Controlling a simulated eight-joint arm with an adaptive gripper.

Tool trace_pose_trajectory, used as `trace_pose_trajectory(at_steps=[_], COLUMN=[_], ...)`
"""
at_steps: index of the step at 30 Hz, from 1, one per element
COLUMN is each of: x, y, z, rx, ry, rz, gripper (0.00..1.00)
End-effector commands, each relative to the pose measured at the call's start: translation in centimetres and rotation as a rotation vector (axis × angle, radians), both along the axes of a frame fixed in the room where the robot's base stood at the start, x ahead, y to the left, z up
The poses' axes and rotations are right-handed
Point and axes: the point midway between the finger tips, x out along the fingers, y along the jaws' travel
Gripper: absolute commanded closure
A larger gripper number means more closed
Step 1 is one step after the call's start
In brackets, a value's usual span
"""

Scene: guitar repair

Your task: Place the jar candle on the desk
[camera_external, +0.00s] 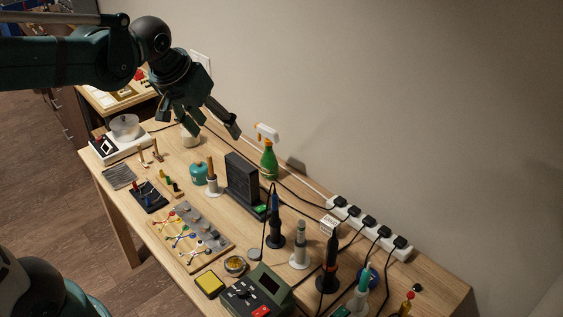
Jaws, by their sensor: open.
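A pale, squat cylinder that looks like the jar candle (190,141) stands on the wooden desk (436,287), toward the back at the far end. My gripper (213,130) hangs just above it, with its fingers spread apart and nothing visible between them. One finger is over the pale cylinder and partly hides its top. The other finger reaches right, toward the wall. I cannot tell whether the near finger touches the cylinder.
A dark upright box (241,179), a teal pot (199,173) and a power strip (372,230) crowd the desk. A white scale with a bowl (125,127) is at left.

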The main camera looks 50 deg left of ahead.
Motion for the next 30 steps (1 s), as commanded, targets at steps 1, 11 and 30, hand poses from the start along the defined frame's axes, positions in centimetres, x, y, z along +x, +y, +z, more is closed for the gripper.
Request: trace_pose_trajectory(at_steps=[1, 11, 30], x=[-0.9, -6.0, -11.3], y=[-0.8, -5.0, -8.8], z=[-0.2, -1.7, -4.5], rx=[0.007, 0.058, 0.119], ry=[-0.008, -0.065, -0.137], rz=[-0.022, -0.173, -0.342], gripper=[0.38, 0.38, 0.38])
